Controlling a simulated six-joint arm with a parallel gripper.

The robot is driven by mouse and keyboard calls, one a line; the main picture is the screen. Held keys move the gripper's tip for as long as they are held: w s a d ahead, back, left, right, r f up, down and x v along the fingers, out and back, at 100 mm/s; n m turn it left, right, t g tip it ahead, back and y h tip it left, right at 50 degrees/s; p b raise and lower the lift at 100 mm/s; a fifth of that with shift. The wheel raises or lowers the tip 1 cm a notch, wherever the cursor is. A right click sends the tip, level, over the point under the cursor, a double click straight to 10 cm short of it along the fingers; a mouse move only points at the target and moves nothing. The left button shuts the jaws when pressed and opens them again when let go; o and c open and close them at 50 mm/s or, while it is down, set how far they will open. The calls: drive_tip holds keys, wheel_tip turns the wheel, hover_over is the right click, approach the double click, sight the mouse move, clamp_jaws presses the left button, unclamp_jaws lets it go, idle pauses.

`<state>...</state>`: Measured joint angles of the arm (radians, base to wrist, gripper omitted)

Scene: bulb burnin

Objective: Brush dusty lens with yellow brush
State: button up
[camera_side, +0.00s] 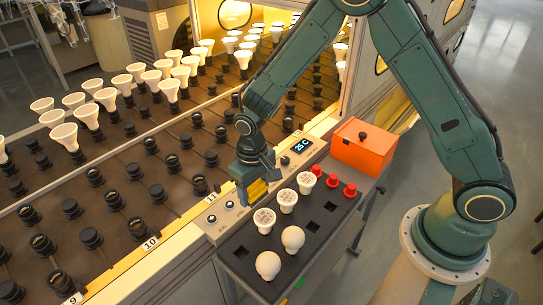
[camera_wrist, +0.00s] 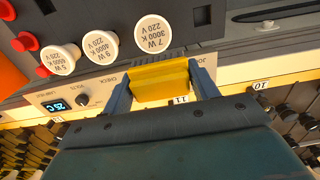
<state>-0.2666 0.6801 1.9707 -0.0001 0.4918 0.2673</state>
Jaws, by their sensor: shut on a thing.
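My gripper (camera_side: 257,196) is shut on the yellow brush (camera_side: 258,188), above the front rail of the rack, beside the grey control panel. In the wrist view, my gripper (camera_wrist: 161,78) has one finger on each side of the yellow brush (camera_wrist: 160,84). I cannot pick out a dusty lens for certain in either view.
A dark tray (camera_side: 240,261) holds three labelled white bulbs (camera_side: 286,201), two round bulbs (camera_side: 268,265) and three red caps (camera_side: 333,181). An orange box (camera_side: 362,146) stands behind it. The control panel (camera_side: 221,215) has knobs and a 25 C display (camera_side: 300,145). Rows of dark sockets (camera_side: 137,228) fill the rack.

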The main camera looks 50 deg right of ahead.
drive_tip(key=shift+r, duration=0.95)
drive_tip(key=shift+d, duration=0.1)
